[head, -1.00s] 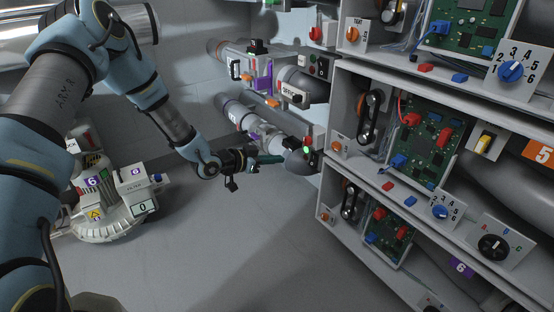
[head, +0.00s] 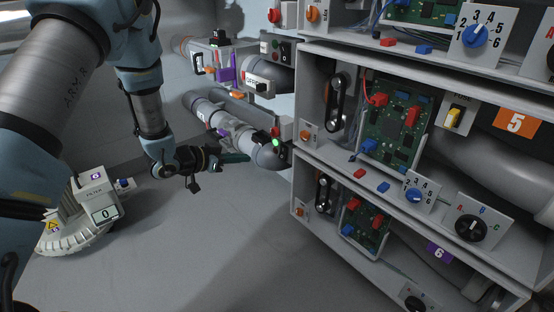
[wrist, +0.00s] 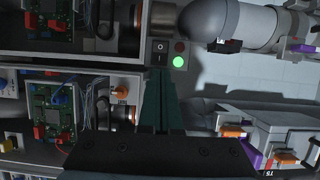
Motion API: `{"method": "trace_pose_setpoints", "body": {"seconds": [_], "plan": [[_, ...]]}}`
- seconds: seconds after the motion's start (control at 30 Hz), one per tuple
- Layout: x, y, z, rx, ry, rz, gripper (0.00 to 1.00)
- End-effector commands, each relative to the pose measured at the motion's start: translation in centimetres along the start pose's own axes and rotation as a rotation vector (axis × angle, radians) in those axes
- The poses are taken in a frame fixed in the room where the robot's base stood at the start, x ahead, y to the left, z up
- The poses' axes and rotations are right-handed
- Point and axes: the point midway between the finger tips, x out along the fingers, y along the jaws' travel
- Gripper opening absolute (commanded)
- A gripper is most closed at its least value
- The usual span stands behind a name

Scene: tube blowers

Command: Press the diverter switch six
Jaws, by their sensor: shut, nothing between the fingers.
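A black rocker switch marked O and I (wrist: 160,53) shows in the wrist view, just beyond my fingertips. A lit green lamp (wrist: 178,62) and a dark red lamp (wrist: 180,46) sit beside it. In the head view the lit green lamp (head: 275,142) is at the end of the lower pipe; its switch is hard to make out there. My gripper (head: 247,158) is shut and empty, its dark green fingers pointing right, toward this lamp. In the wrist view the gripper (wrist: 160,75) points up at the switch. I cannot tell whether the fingertips touch anything. No number shows on this switch.
A shelf rack (head: 296,120) with circuit boards, dials and pipes fills the right. A purple label 6 (head: 438,252) is on its lowest pipe. Another lamp-and-switch panel (head: 281,47) is above. A filter unit (head: 95,205) stands on the floor at left. The middle floor is clear.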

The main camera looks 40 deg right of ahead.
Motion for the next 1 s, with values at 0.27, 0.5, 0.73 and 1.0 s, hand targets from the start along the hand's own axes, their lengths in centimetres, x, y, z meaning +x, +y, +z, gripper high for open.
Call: {"method": "trace_pose_setpoints", "body": {"seconds": [0.27, 0.5, 0.73, 1.0], "plan": [[0.2, 0.0, 0.0, 0.001, 0.0, 0.001, 0.0], [3.4, 0.1, 0.2, 0.003, 0.0, 0.003, 0.0], [8.2, 0.1, 0.3, 0.004, 0.0, 0.004, 0.0], [12.6, 0.1, 0.2, 0.003, 0.001, 0.002, 0.0]]}}
